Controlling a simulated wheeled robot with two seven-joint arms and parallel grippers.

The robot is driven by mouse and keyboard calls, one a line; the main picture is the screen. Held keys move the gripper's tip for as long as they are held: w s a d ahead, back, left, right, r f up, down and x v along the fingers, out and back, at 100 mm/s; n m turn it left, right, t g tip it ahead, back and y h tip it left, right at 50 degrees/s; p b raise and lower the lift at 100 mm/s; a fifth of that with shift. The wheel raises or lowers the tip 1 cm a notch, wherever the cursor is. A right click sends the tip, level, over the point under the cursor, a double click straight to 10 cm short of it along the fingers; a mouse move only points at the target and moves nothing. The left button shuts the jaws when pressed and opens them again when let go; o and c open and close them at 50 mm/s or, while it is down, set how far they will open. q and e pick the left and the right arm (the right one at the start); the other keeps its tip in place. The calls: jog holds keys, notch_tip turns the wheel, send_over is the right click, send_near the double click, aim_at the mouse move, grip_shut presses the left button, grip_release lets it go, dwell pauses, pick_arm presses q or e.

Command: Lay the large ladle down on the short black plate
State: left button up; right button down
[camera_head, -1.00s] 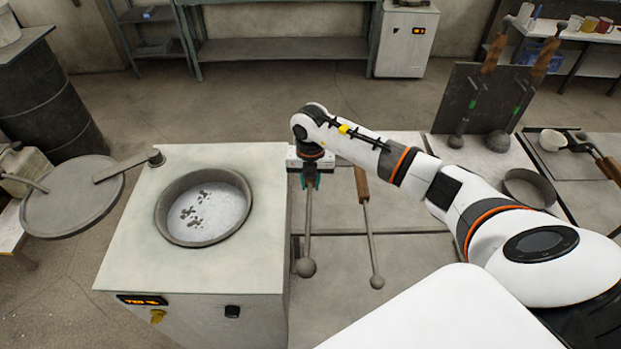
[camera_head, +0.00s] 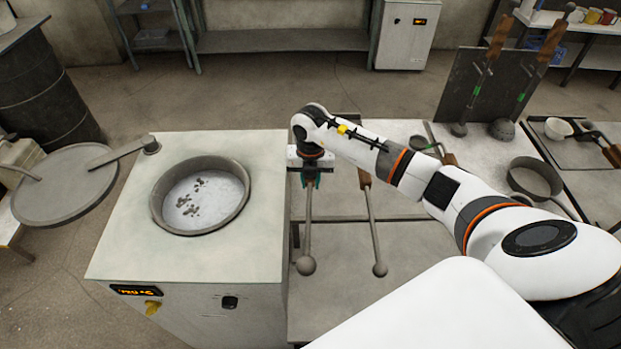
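The large ladle (camera_head: 307,228) has a grey shaft and a round end, bigger than that of the thinner ladle beside it. My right gripper (camera_head: 310,178) is over its upper part, fingers down, and looks shut on it; the fingertips are partly hidden. I cannot tell whether its round end touches the table. A dark plate (camera_head: 470,72) stands upright at the back right, with ladles leaning on it. A flat dark grey plate (camera_head: 569,157) lies at the far right. I cannot tell for sure which is the short black plate. My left gripper is not in view.
The thinner ladle (camera_head: 373,228) with a brown handle lies to the right. A furnace (camera_head: 120,235) with a round pot (camera_head: 155,205) stands left. A ring-shaped pan (camera_head: 530,192) and a white bowl (camera_head: 558,127) are right. My arm covers part of the table.

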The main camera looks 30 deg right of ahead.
jog(key=shift+w+f, duration=0.1)
dwell(0.5)
jog(key=c, duration=1.1)
grip_release()
jog(key=shift+c, duration=0.2)
jog(key=shift+s+f, duration=0.15)
jog(key=shift+s, duration=0.05)
jog(key=shift+w+r+b, duration=0.1)
jog(key=shift+r+b, duration=0.3)
notch_tip(320, 180, up, 11)
jog(key=b, duration=0.3)
jog(key=shift+a+r, duration=0.1)
jog(key=shift+r, duration=0.05)
notch_tip(320, 180, up, 7)
jog(key=p, duration=0.5)
jog(key=shift+r, duration=0.1)
jog(key=shift+s, duration=0.2)
